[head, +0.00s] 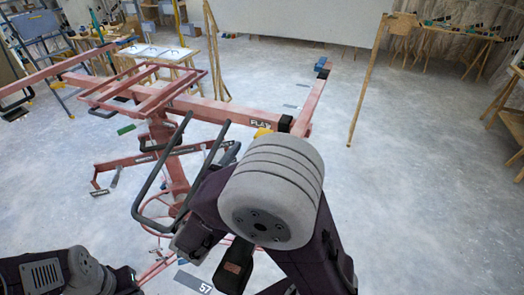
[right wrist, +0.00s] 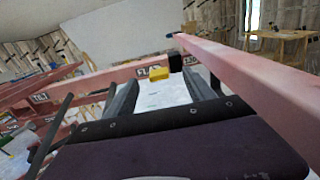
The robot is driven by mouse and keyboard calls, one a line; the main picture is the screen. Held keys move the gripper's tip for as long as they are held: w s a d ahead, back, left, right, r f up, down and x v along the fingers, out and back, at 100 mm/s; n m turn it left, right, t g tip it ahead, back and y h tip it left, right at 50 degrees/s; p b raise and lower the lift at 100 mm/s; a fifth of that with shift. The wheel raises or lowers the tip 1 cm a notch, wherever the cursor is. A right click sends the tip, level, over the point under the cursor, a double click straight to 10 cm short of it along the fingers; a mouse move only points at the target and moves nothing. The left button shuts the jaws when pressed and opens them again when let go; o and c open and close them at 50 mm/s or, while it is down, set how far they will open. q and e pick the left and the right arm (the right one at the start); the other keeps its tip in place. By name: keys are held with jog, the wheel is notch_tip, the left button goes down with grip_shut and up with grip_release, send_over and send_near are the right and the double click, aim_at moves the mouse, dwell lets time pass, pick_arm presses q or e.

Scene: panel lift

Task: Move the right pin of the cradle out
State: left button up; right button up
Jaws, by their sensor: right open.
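The red cradle of the panel lift (head: 215,108) spans the upper middle of the head view. Its right pin is a small yellow piece (head: 262,132) near the FLAT label and a black block (head: 285,123). In the right wrist view the yellow pin (right wrist: 160,74) shows beyond my right gripper (right wrist: 162,86), whose two dark fingers are open, one on each side of the pin in the picture. I cannot tell whether they touch it.
A red side arm (right wrist: 235,70) of the cradle runs close by on the right in the wrist view. A dark hoop handle (head: 165,180) stands left of my right arm. A wooden post (head: 368,80) and tables stand farther off.

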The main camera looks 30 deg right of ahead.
pick_arm(q)
jog(key=f, duration=0.1)
jog(key=f+b, duration=0.1)
jog(key=shift+w+a+f, duration=0.2)
jog(key=shift+w+f, duration=0.05)
jog(key=shift+f, duration=0.15)
pick_arm(e)
jog(key=w+d+f, duration=0.2)
jog(key=w+d, duration=0.4)
jog(key=shift+w+d, duration=0.2)
jog(key=shift+f, duration=0.1)
grip_shut()
